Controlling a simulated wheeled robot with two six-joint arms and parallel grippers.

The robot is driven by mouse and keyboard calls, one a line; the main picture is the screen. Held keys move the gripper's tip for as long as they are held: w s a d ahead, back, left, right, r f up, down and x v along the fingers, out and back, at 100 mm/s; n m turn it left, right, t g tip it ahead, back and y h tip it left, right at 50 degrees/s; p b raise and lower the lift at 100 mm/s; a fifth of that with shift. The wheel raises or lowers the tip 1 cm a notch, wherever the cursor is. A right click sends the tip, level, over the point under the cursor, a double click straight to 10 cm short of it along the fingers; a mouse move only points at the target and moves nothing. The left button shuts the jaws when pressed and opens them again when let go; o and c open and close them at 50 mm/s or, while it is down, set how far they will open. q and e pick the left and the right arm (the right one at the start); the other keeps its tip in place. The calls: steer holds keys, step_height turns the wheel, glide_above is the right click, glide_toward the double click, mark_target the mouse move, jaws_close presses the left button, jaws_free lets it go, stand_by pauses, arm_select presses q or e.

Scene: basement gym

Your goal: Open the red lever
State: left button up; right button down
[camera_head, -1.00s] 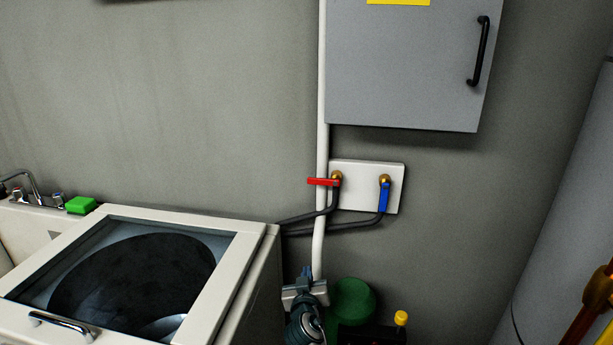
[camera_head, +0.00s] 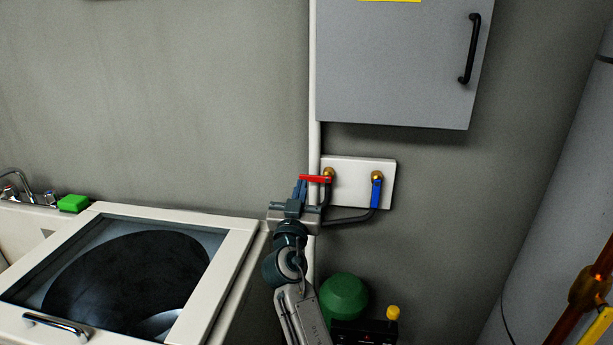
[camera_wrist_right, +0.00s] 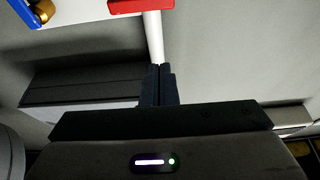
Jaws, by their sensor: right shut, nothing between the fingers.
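The red lever (camera_head: 315,178) lies level on a brass valve at the left of a white wall plate (camera_head: 345,184). Its red end also shows at the top of the right wrist view (camera_wrist_right: 140,5). A blue lever (camera_head: 376,192) hangs straight down on the right valve. My right gripper (camera_head: 301,186) is shut and empty, its fingertips just below the left end of the red lever. In the wrist view its dark fingers (camera_wrist_right: 158,84) are together, with a gap between them and the lever. My left gripper is not in view.
A white top-lid machine (camera_head: 228,260) stands below left. A grey cabinet (camera_head: 395,65) hangs above the plate. A white pipe (camera_head: 313,140) runs down beside the plate, and dark hoses (camera_head: 345,219) leave the valves. A green round object (camera_head: 344,297) is below.

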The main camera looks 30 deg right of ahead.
step_height(320, 180, up, 4)
steer(key=f+p, duration=0.1)
steer(key=p, duration=0.3)
glide_above(307, 177)
steer(key=s+a, duration=0.1)
steer(key=s, duration=0.1)
steer(key=shift+w+f+p, duration=0.1)
steer(key=shift+f+p, duration=0.35)
steer(key=shift+f, duration=1.6)
steer(key=shift+d, duration=0.1)
